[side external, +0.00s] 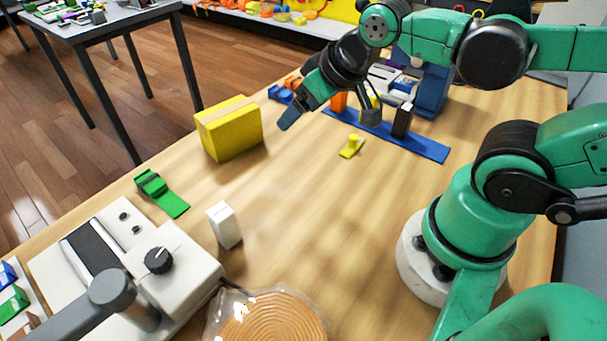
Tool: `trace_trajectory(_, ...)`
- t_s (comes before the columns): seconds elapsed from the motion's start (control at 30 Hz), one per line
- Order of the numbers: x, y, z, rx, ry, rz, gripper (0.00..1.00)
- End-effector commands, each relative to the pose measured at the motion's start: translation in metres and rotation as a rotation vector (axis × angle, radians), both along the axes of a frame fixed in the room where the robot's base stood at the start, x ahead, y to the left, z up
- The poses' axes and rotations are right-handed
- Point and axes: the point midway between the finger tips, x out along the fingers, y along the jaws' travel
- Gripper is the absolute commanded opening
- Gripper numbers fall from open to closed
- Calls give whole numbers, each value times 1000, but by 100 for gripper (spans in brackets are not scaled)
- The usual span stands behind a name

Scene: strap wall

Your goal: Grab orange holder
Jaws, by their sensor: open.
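An orange block (338,102), which appears to be the orange holder, stands at the far left end of a long blue strip (425,148). It is partly hidden behind my gripper. My gripper (330,117) is open, with one blue-grey fingertip to the left of the orange block and a dark finger to its right. I cannot tell whether either finger touches it. Another small orange piece (292,82) lies farther back beside a blue piece (280,94).
A black-and-white upright block (402,120) stands on the strip, with a small yellow piece (352,146) in front. A yellow box (229,128), green holder (162,194), white box (224,225) and grey machine (180,265) stand left. The middle table is clear.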

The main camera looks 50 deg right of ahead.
Motion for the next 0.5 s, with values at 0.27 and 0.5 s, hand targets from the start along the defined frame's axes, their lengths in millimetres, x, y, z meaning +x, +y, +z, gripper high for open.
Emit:
trace_trajectory(0.27,8,-10,0,-103,27,56,76)
trace_trajectory(0.5,44,-62,-8,-571,219,329,76)
